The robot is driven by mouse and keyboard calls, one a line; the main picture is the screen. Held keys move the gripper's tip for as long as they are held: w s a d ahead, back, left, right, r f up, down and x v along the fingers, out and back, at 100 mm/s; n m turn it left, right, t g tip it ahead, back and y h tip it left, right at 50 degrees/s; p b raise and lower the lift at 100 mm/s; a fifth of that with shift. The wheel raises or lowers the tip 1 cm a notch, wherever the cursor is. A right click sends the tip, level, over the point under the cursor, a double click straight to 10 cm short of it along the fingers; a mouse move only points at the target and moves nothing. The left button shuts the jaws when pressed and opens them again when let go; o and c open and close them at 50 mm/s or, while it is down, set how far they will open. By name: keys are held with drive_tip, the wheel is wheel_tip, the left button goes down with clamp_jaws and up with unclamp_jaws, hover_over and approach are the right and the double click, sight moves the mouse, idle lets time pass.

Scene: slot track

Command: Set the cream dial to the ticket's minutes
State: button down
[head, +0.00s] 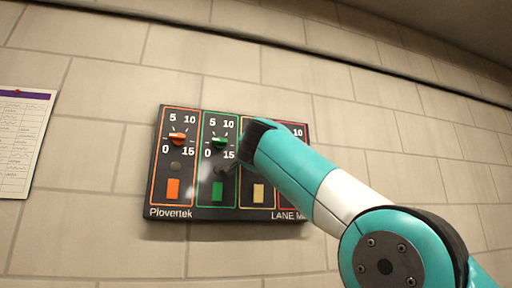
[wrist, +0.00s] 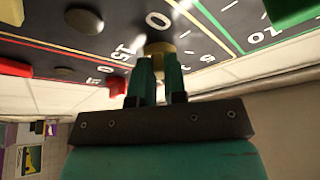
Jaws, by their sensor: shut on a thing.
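The dark control panel (head: 198,211) is on the tiled wall, with orange, green, cream and red framed lanes. The cream dial (wrist: 157,47) shows in the wrist view between the two teal fingers of my gripper (wrist: 160,68), which is shut on it. In the head view my arm hides the cream dial and most of its scale, so I cannot read where it points. The numerals 0 and 15 show beside it in the wrist view. A paper sheet with a purple header (head: 22,140) hangs at the left edge; its writing is too small to read.
The orange dial (head: 177,139) and green dial (head: 219,142) are left of my gripper. The red dial (wrist: 117,86) is close beside my fingers in the wrist view. Orange (head: 173,189), green (head: 217,191) and cream (head: 258,193) rectangles sit below the dials.

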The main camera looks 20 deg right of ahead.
drive_tip(key=c, duration=1.2)
unclamp_jaws()
drive_tip(key=shift+o, duration=0.2)
drive_tip(key=b+v, duration=1)
drive_tip(key=v, duration=0.7)
drive_tip(key=shift+s+b, duration=0.2)
drive_tip(key=shift+b, duration=0.2)
